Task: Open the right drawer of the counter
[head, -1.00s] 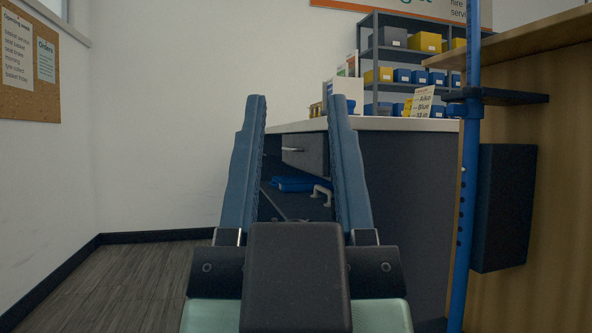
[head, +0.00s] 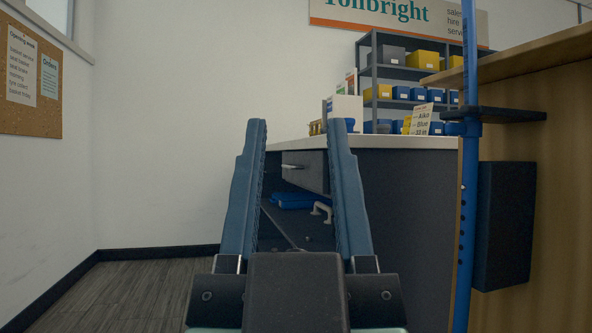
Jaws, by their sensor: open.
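My gripper (head: 298,125) points up and forward in front of the counter. Its two blue fingers are apart, with nothing between them, and it appears clear of the handle.
A blue post (head: 468,190) with a black panel (head: 503,225) stands close on the right, before a wooden unit (head: 555,190). Shelves (head: 372,80) with yellow and blue bins stand behind the counter. The floor (head: 130,295) at left is clear.

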